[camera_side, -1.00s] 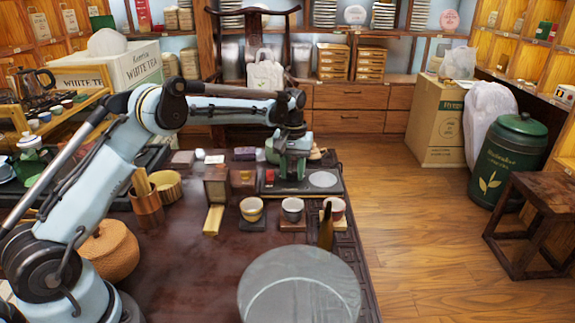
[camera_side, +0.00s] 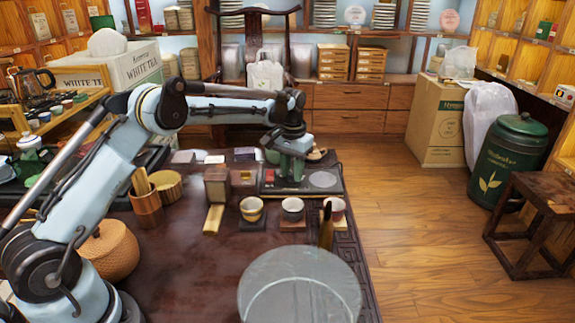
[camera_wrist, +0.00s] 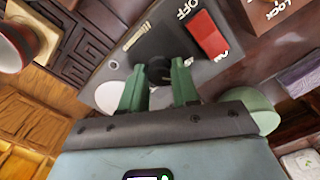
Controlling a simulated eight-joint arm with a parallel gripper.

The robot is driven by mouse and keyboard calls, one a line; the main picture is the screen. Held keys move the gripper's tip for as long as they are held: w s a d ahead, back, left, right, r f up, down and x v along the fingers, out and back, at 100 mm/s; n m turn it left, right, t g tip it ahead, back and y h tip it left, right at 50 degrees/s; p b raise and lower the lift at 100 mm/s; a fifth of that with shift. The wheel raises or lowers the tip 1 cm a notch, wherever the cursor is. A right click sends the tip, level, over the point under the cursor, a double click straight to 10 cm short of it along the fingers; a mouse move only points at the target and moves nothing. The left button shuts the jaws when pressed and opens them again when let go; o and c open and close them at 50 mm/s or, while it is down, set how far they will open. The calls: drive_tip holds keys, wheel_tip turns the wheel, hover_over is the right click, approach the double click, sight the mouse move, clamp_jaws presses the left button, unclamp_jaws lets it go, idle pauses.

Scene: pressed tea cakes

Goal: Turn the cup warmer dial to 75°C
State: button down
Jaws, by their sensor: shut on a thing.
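The cup warmer (camera_side: 340,189) is a flat dark panel near the far end of the table, with a pale round plate (camera_side: 323,180) on its right part. In the wrist view its grey panel (camera_wrist: 95,88) shows a red switch (camera_wrist: 208,36) beside white "OFF" lettering. The black dial (camera_wrist: 158,70) sits between my green fingertips. My gripper (camera_wrist: 159,72) is shut on the dial, with a finger on either side. In the side view my gripper (camera_side: 291,176) reaches down onto the warmer. The dial is hidden there, and I cannot read its setting.
A round glassy top (camera_side: 299,285) fills the foreground.

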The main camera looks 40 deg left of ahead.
sight(292, 173)
drive_tip(key=m, duration=0.4)
drive_tip(key=shift+m, duration=0.3)
drive_tip(key=m, duration=0.4)
drive_tip(key=shift+a+m, duration=0.1)
drive_tip(key=shift+m, duration=0.2)
drive_tip(key=m, duration=0.4)
drive_tip(key=shift+w+m, duration=0.1)
drive_tip(key=shift+m, duration=2.4)
drive_tip(key=c, duration=0.8)
unclamp_jaws()
wheel_tip(292, 173, up, 12)
drive_tip(key=shift+r, duration=0.1)
